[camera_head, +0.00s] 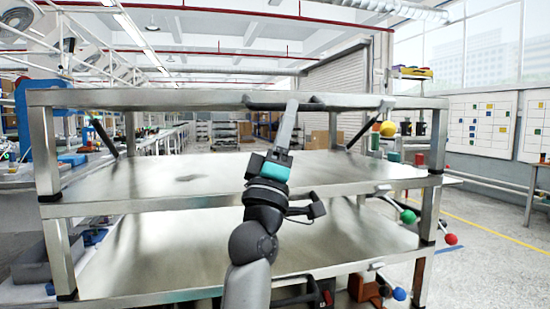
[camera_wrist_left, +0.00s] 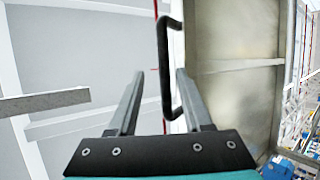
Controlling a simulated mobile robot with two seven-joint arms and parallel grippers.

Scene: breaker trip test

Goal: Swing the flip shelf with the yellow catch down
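The top flip shelf (camera_head: 170,98) shows nearly edge-on across the head view and looks level, with dark diagonal struts under it. The catch with a yellow ball (camera_head: 388,128) is at its right end. A black bar handle (camera_head: 262,103) is on the shelf's front edge; it also shows in the left wrist view (camera_wrist_left: 165,65). My left gripper (camera_head: 291,101) reaches up to this handle. In the left wrist view its fingers (camera_wrist_left: 160,72) are apart, with the handle between them and a gap visible on the left side. My right gripper is not in view.
Below are a middle shelf (camera_head: 190,180) and a lower shelf (camera_head: 170,255), both bare. A green ball (camera_head: 408,216), a red ball (camera_head: 450,239) and a blue ball (camera_head: 399,294) stick out at the right. Steel posts (camera_head: 47,155) bound the rack.

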